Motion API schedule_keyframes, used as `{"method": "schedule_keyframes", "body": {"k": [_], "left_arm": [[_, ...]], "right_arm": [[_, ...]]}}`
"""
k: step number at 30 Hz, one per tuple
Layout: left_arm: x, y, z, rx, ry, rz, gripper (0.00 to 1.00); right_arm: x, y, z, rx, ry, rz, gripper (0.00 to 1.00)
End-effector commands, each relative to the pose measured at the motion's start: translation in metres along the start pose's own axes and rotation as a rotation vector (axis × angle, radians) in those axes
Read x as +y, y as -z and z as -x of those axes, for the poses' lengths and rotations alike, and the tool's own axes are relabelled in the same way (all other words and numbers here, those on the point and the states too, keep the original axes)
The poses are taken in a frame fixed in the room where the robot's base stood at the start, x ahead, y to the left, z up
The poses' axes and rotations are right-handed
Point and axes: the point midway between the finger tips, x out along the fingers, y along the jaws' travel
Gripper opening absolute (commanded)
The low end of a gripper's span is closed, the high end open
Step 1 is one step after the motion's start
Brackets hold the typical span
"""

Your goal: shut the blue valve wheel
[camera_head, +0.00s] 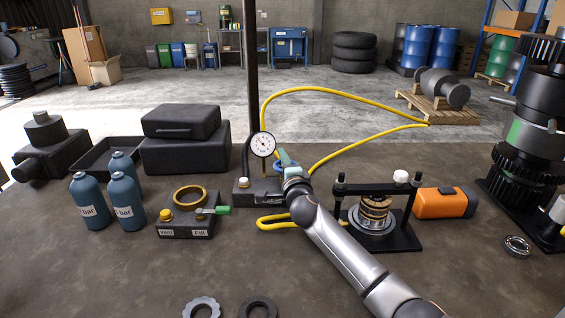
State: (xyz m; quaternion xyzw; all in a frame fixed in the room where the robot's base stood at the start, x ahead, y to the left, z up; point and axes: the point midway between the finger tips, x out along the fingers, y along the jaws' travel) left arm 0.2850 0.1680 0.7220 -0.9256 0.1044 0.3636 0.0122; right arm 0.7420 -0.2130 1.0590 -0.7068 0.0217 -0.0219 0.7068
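The blue valve wheel (278,167) sits on a dark block (243,195) behind the work surface's middle, beside a round white dial gauge (262,144). Only a small blue part of it shows. My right arm comes in from the bottom right, and its gripper (286,158) is at the wheel and covers most of it. I cannot tell whether the fingers touch the wheel or are open or shut. My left gripper is not in view.
A yellow hose (350,93) loops around the gauge area. A press frame with a stacked part (374,212) stands right of my arm. A block with a green lever (222,210) and blue bottles (127,205) stand left. The front left surface is mostly clear.

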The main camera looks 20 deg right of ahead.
Motion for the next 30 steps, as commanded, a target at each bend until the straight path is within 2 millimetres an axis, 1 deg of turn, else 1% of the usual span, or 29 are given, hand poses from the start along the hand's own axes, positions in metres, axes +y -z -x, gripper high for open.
{"method": "schedule_keyframes", "body": {"k": [6,12,14,30], "left_arm": [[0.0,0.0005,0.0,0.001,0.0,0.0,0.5],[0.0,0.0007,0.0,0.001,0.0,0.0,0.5],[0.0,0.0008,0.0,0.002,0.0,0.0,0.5],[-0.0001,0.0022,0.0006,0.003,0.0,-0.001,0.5]], "right_arm": [[-0.0001,-0.0001,0.0,0.0,0.0,0.0,0.28],[0.0001,-0.0001,0.0002,0.0,0.0,0.0,0.06],[0.0001,-0.0001,0.0002,0.0,0.0,0.0,0.0],[0.0002,-0.0002,0.0003,0.013,-0.002,-0.002,0.0]]}}
